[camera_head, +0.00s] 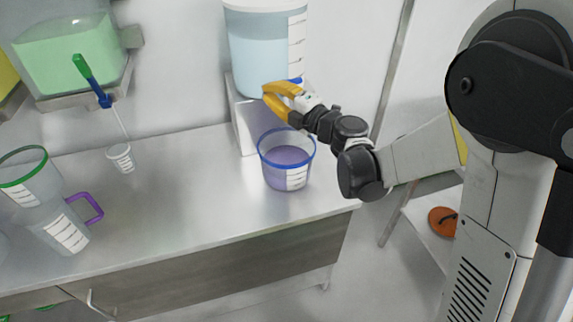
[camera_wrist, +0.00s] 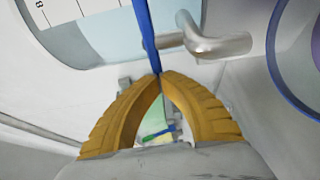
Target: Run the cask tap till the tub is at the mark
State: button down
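The cask (camera_head: 262,50) is a clear vessel of pale blue liquid on a raised stand; its wall also shows in the wrist view (camera_wrist: 95,40). The metal spout (camera_wrist: 215,42) and long blue tap lever (camera_wrist: 146,35) show in the wrist view. The tub (camera_head: 287,160) stands below on the bench, with a blue rim, purple-tinted contents and a white scale; the mark and exact level are too small to read. Its rim appears at the right of the wrist view (camera_wrist: 278,85). My gripper (camera_head: 267,93) has its yellow fingertips together at the lever's end (camera_wrist: 160,76).
Two clear jugs, one green-rimmed (camera_head: 30,180) and one purple-handled (camera_head: 70,225), stand at the bench's left. A small white cup (camera_head: 121,158) with a thin rod sits below a green-liquid tank (camera_head: 70,50). The middle of the steel bench (camera_head: 190,185) is clear.

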jog(key=s+d+r+m+t+h, duration=0.1)
jog(key=s+d+r+m+h, duration=0.25)
jog(key=d+m, duration=0.3)
jog(key=s+d+r+m+t+h, duration=0.25)
jog(key=d+m+h, duration=0.25)
jog(key=d, duration=0.3)
jog(key=s+d+r+m+h, duration=0.2)
jog(key=d+r+m+h, duration=0.1)
jog(key=d+m+h, duration=0.4)
jog(key=s+d+f+m+g, duration=0.4)
jog(key=s+d+f, duration=0.15)
jog(key=s, duration=0.25)
jog(key=s+a+f+m+g+y, duration=0.1)
jog(key=s+a+f+m+g, duration=0.1)
jog(key=s+f, duration=0.3)
jog(key=s+a+f+m+g+y, duration=0.2)
jog(key=s+a+f+g, duration=0.1)
jog(key=s, duration=0.7)
notch_tip(320, 180, down, 2)
jog(key=shift+s+a+f+g, duration=0.1)
jog(key=shift+s+a+g, duration=0.05)
jog(key=shift+g, duration=0.3)
